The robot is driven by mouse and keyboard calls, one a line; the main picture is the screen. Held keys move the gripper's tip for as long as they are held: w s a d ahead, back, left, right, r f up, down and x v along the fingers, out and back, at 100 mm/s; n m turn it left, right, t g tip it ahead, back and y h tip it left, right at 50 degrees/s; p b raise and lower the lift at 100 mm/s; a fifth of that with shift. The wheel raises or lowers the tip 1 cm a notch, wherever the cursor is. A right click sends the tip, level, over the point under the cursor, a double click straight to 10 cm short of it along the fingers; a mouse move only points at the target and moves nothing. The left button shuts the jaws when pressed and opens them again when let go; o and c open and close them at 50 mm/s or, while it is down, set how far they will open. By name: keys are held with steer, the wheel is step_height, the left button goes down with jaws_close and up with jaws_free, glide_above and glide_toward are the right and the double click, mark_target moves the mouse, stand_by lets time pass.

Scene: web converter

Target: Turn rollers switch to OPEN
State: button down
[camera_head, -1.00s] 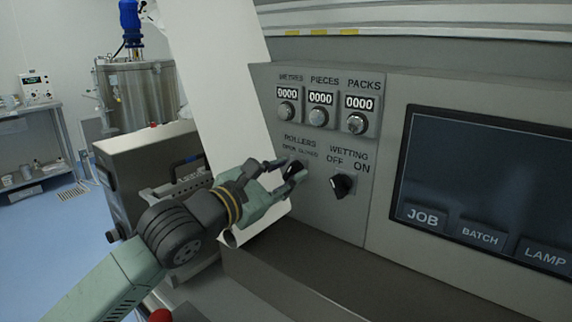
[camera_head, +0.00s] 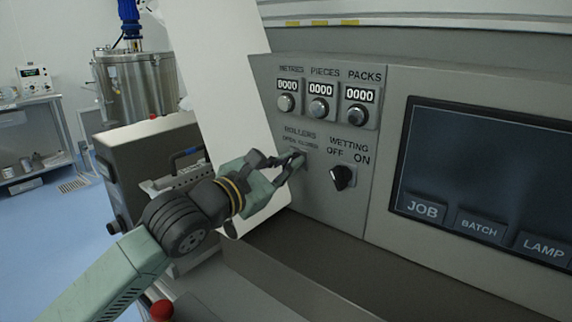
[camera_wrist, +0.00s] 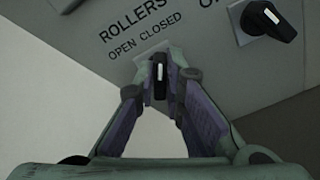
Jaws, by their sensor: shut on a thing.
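The rollers switch is a small black knob with a white line, below the words ROLLERS, OPEN and CLOSED on the grey panel. In the wrist view the rollers switch (camera_wrist: 160,80) sits between my fingertips, its white line pointing roughly straight up the picture. My gripper (camera_wrist: 160,75) is shut on it, one finger on each side. In the head view my gripper (camera_head: 298,160) reaches the panel from the left and its fingers mostly hide the knob.
The wetting switch (camera_head: 342,177) is just right of my gripper and also shows in the wrist view (camera_wrist: 268,20). Three round knobs with counters sit above. A dark screen (camera_head: 480,180) is at the right. A white sheet (camera_head: 215,80) hangs at the left.

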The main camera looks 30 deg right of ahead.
steer(key=shift+f+n+b, duration=0.2)
steer(key=shift+n+b, duration=0.1)
steer(key=shift+b, duration=0.35)
steer(key=shift+w+r+n+b, duration=0.1)
steer(key=shift+n+b, duration=2.7)
steer(key=shift+b, duration=0.45)
steer(key=shift+w+n+b, duration=0.1)
steer(key=shift+n+b, duration=2.7)
steer(key=shift+b, duration=0.45)
steer(key=shift+r, duration=0.1)
steer(key=c, duration=1.7)
jaws_free()
steer(key=shift+a, duration=0.1)
